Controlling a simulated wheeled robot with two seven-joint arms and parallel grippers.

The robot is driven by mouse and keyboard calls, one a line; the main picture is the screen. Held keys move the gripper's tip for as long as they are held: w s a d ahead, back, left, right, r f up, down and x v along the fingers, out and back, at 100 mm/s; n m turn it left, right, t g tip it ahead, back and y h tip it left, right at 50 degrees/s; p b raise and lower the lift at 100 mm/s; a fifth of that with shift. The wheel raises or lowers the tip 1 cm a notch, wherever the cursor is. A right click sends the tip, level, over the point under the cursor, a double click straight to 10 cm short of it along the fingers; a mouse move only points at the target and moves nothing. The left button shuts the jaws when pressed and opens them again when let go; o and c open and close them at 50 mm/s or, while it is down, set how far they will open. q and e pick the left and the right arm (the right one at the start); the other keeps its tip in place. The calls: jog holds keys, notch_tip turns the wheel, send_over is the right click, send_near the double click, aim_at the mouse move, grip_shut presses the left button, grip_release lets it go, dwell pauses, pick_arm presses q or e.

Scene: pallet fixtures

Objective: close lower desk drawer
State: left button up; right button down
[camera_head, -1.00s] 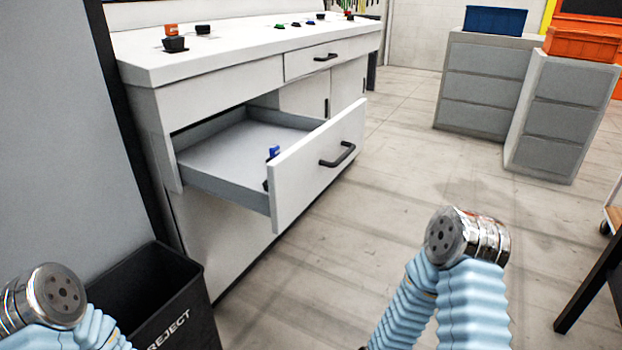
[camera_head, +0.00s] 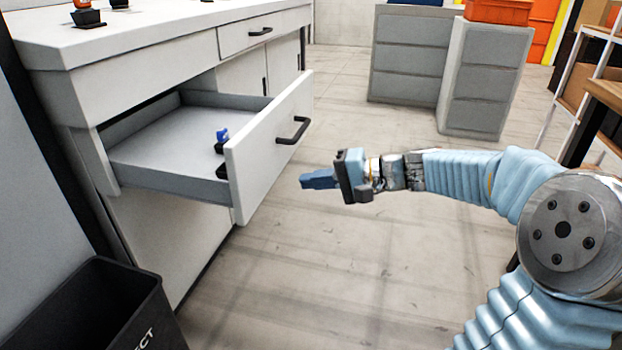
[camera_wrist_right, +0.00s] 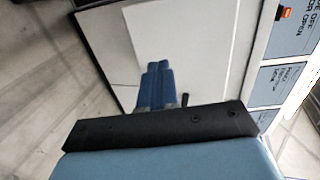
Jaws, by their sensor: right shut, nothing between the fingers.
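The lower desk drawer (camera_head: 268,150) is pulled well out of the white desk (camera_head: 130,85). Its dark handle (camera_head: 293,131) is on the front panel. A small blue and black item (camera_head: 222,137) lies inside, near the front panel. My right gripper (camera_head: 306,180) is shut and empty. In the head view it is to the right of the drawer front, a little below the handle, with a gap between. In the right wrist view its blue fingers (camera_wrist_right: 158,78) are together and point at a pale panel (camera_wrist_right: 185,40). My left gripper is out of view.
A black bin (camera_head: 85,310) marked with partly hidden lettering stands at the front left. Grey cabinets (camera_head: 485,80) stand at the back right, and a shelf (camera_head: 600,90) is at the right edge. The floor between desk and cabinets is clear.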

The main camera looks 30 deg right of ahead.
aim_at(253, 182)
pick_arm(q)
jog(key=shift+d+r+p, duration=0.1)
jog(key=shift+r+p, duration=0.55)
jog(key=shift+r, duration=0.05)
pick_arm(e)
jog(key=x, duration=0.6)
jog(key=r+x, duration=0.1)
jog(key=x, duration=0.3)
jog(key=shift+w+a, duration=0.15)
jog(key=shift+f, duration=0.1)
